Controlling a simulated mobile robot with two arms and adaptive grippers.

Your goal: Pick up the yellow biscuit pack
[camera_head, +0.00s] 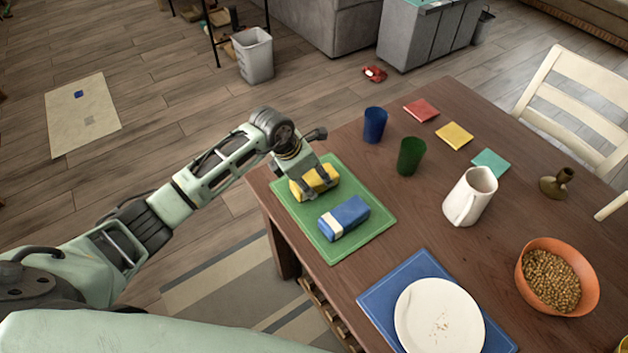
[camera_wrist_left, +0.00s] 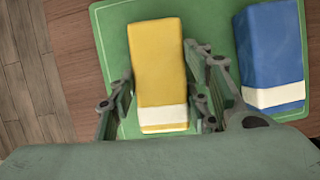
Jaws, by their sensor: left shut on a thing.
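The yellow biscuit pack (camera_head: 314,182) is at the far left part of the green mat (camera_head: 336,252) on the table. It also shows in the left wrist view (camera_wrist_left: 157,65), with a white band near its lower end. My left gripper (camera_head: 313,184) is shut on the pack, one finger on each long side; in the left wrist view the fingers (camera_wrist_left: 162,100) flank it. I cannot tell whether the pack touches the mat. My right gripper is not in view.
A blue pack (camera_head: 344,218) lies beside it on the green mat. A blue cup (camera_head: 375,125), a green cup (camera_head: 410,156) and a white jug (camera_head: 469,196) stand to the right. A white plate (camera_head: 439,318) lies on a blue mat (camera_head: 379,298), near an orange bowl (camera_head: 590,290).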

